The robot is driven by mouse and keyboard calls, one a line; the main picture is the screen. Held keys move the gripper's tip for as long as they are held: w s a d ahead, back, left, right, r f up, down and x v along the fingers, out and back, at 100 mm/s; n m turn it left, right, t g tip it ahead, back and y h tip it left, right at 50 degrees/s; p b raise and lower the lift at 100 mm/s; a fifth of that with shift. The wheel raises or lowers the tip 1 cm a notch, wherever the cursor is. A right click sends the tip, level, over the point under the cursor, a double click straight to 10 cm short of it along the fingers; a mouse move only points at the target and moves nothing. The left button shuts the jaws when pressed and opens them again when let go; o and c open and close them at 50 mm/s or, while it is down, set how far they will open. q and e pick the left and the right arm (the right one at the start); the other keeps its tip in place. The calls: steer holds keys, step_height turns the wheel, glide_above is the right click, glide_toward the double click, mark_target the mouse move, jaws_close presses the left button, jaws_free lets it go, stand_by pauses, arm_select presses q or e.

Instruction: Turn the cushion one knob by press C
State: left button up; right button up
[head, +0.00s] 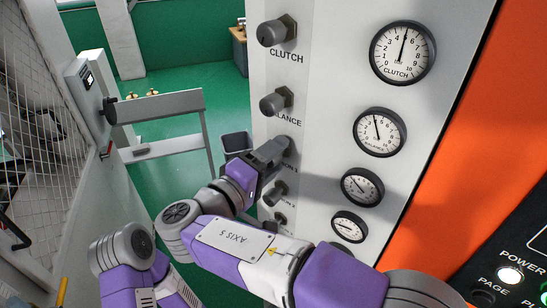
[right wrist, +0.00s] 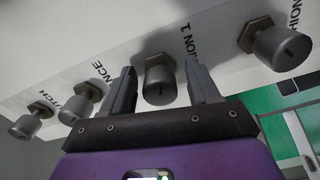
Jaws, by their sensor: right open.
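The cushion one knob (right wrist: 160,82) is a grey cylinder on a hex base, beside the partly covered label "ION 1". My right gripper (right wrist: 160,68) is open, with one finger on each side of this knob; I cannot tell whether either finger touches it. In the head view my right gripper (head: 277,152) reaches the white panel (head: 327,120) at that knob and mostly hides it. The third gauge down (head: 362,187), level with this knob, has its needle pointing up and left. My left gripper is not in view.
Above are the clutch knob (head: 272,33) and the balance knob (head: 273,103). Below are the cushion 2 knob (head: 275,194) and another small knob (head: 281,219). Gauges line the panel's right side. A grey railing (head: 165,105) and a dark bin (head: 236,143) stand left of the panel.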

steer(key=v, duration=0.7)
steer(key=shift+b, duration=0.3)
steer(key=shift+s+a, duration=0.1)
steer(key=shift+s, duration=0.05)
stand_by(1.9)
